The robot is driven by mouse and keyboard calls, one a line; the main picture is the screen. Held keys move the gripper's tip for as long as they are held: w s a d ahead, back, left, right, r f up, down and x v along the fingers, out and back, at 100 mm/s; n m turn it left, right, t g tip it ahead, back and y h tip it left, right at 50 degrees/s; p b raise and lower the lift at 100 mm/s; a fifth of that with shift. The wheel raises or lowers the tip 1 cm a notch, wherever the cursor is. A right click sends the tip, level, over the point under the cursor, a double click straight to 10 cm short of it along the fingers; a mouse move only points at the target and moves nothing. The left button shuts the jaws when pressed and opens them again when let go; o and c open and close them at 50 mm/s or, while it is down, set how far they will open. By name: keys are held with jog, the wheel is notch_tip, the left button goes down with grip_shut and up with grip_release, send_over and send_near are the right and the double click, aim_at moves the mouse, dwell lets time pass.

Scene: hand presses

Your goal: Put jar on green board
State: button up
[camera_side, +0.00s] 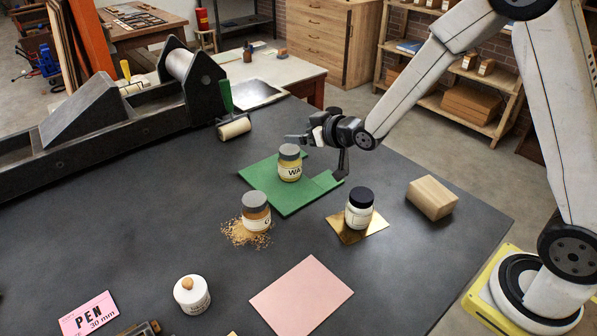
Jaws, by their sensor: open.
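The green board (262,186) lies flat on the dark table. A jar (289,165) with a grey lid and a label reading "WA" stands upright on it. My gripper (318,155) is open at the board's back right, with one finger behind the jar's lid and the other hanging down at the board's right corner. It holds nothing that I can see. Another grey-lidded jar (256,213) stands on scattered tan grains in front of the board. A black-lidded white jar (359,209) stands on a gold sheet (343,232) to the right.
A wooden block (431,198) lies at the right. A pink sheet (301,295), a white pot (192,295) with a round knob and a pink "PEN" card (89,314) are in front. A roller (234,128) and a dark press (110,117) stand at back left.

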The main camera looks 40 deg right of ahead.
jog(key=shift+r, duration=0.9)
jog(key=s+d+f+m+g+h, duration=0.1)
jog(key=s+g, duration=0.4)
jog(key=s, duration=0.7)
jog(key=s+f+g+h, duration=0.1)
jog(key=s+f+g, duration=0.3)
jog(key=s, duration=0.8)
jog(key=shift+s+d+m+g, duration=0.15)
jog(key=shift+d+m+g, duration=0.25)
jog(key=shift+g, duration=0.4)
